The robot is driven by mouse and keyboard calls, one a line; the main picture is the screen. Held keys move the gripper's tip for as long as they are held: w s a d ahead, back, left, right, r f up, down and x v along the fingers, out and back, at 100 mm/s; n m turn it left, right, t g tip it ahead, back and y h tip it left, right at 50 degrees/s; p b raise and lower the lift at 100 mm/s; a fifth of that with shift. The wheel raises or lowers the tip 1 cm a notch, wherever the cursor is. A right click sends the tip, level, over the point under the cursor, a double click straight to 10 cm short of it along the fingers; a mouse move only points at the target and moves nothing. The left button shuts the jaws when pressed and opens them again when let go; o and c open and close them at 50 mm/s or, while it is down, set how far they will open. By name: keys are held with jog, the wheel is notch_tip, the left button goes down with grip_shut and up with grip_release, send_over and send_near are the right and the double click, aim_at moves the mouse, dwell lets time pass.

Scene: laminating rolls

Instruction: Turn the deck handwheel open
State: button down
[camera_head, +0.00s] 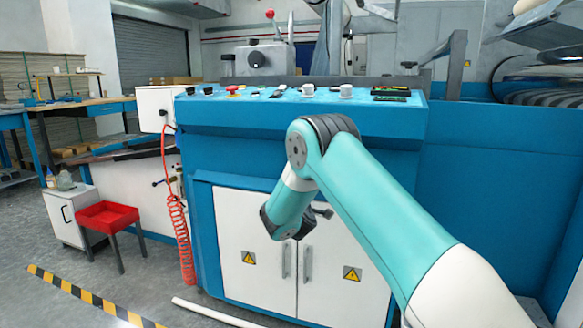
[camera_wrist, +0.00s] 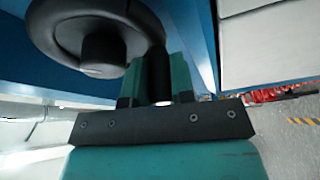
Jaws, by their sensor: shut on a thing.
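The deck handwheel (camera_wrist: 62,28) is a black, thick-rimmed disc with a round hub at the upper left of the wrist view. Its dark cylindrical handle (camera_wrist: 160,82) stands at the wheel's right side. My gripper (camera_wrist: 158,70) has its two teal fingers on either side of this handle and is shut on it. The wheel's top edge is cut off by the frame. In the head view my arm's bent links cover most of the place where the gripper works, so I cannot make out the wheel clearly there.
A blue machine (camera_head: 245,150) with white cabinet doors (camera_head: 240,220) stands close in front. Buttons and knobs line its top panel (camera_head: 290,92). A red coiled hose (camera_head: 180,235) hangs at its left.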

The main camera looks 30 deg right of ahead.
jog(key=s+d+n+g+p, duration=0.1)
jog(key=n+p, duration=0.2)
jog(key=p, duration=0.3)
jog(key=s+d+n+g+p, duration=0.1)
jog(key=n+p, duration=0.2)
jog(key=p, duration=0.3)
jog(key=s+n+g+y+p, duration=0.1)
jog(key=n+g+p, duration=0.1)
jog(key=p, duration=0.4)
jog(key=shift+s+d+r+n, duration=0.15)
jog(key=shift+s+d+n, duration=0.25)
jog(key=shift+n, duration=0.3)
jog(key=c, duration=1.2)
grip_release()
jog(key=shift+c, duration=0.2)
